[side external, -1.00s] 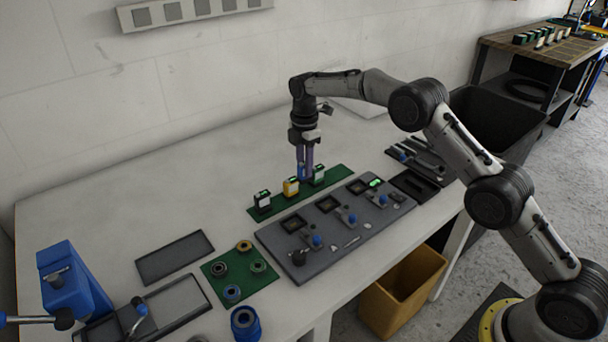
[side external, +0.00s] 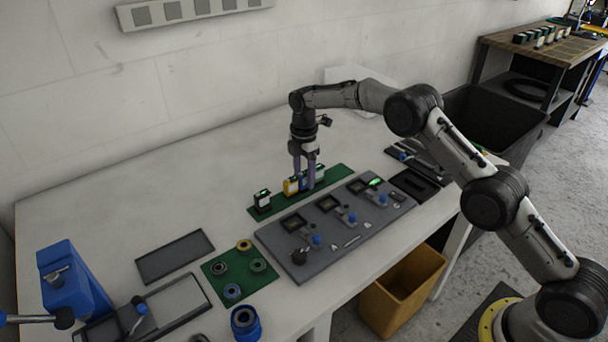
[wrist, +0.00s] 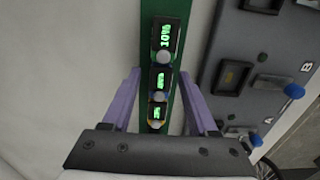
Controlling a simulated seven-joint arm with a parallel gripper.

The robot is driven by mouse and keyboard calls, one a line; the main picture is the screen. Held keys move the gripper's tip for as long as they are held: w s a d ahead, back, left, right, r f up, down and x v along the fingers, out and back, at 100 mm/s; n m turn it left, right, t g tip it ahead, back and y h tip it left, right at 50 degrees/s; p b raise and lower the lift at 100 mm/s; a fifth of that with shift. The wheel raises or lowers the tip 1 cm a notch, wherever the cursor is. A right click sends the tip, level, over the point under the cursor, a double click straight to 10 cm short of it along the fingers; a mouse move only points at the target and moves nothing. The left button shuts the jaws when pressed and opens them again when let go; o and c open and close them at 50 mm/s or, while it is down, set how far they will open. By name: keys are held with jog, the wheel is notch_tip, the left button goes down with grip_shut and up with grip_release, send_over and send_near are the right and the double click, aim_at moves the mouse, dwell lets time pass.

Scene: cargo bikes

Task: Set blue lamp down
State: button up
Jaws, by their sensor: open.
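The blue lamp (side external: 304,184) stands on the green strip (side external: 336,177), beside the yellow lamp (side external: 290,187). My gripper (side external: 304,177) is open, with its purple fingers around the blue lamp, which they partly hide. Another lamp (side external: 320,171) is mostly covered behind the right finger. The wrist view shows three lit green displays in a row on the strip, the middle one (wrist: 160,78) between the spread fingers of my gripper (wrist: 160,80); housing colours are hard to tell there.
A grey board (side external: 335,222) with square frames and blue knobs lies just in front of the strip. A green mat (side external: 240,270) with several rings and an empty dark tray (side external: 175,256) lie to the left.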

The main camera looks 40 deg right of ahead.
aim_at(304, 173)
jog(key=s+r+m+t, duration=0.1)
jog(key=s+r+m, duration=0.15)
jog(key=r, duration=0.85)
jog(key=s+r+m, duration=0.1)
jog(key=s+r, duration=0.3)
jog(key=r, duration=0.8)
jog(key=s+d+r+m+t, duration=0.2)
jog(key=s+r+m, duration=0.35)
jog(key=s, duration=0.65)
jog(key=s+f+m+t, duration=0.1)
jog(key=s+f+m, duration=0.2)
jog(key=s, duration=1)
jog(key=s+f+m+t, duration=0.1)
jog(key=s+f+m, duration=0.3)
jog(key=s, duration=0.9)
jog(key=shift+s+d+m+t, duration=0.25)
jog(key=shift+s+m+t, duration=0.05)
jog(key=shift+m, duration=0.7)
